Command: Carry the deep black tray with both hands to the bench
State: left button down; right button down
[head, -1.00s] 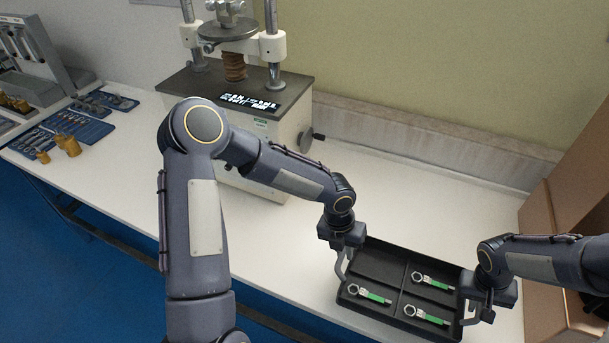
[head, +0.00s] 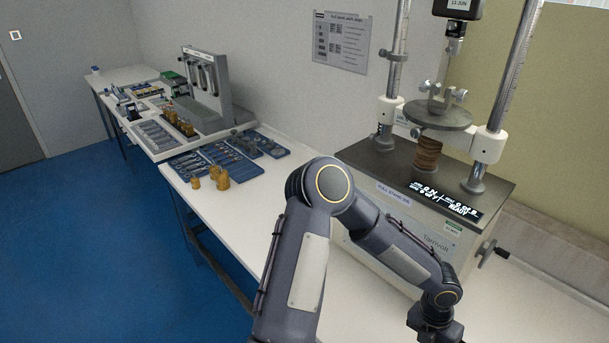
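The deep black tray is out of view now, below the picture's lower edge or beyond it. The white bench (head: 365,310) runs from the lower right to the far left along the wall. My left arm reaches over it from the bottom. The body of my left gripper (head: 436,326) shows at the lower edge, but its fingers are cut off, so its hold cannot be seen. My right gripper is not in view.
A testing machine (head: 430,205) with two columns stands on the bench at right. Blue mats (head: 243,160) with wrenches and brass weights (head: 220,178) lie left of it, beside a grey rack (head: 207,95). Blue floor (head: 100,240) is clear at left.

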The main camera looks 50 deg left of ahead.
aim_at(246, 219)
jog(key=k+j, duration=0.1)
jog(key=j, duration=4.5)
jog(key=k, duration=0.05)
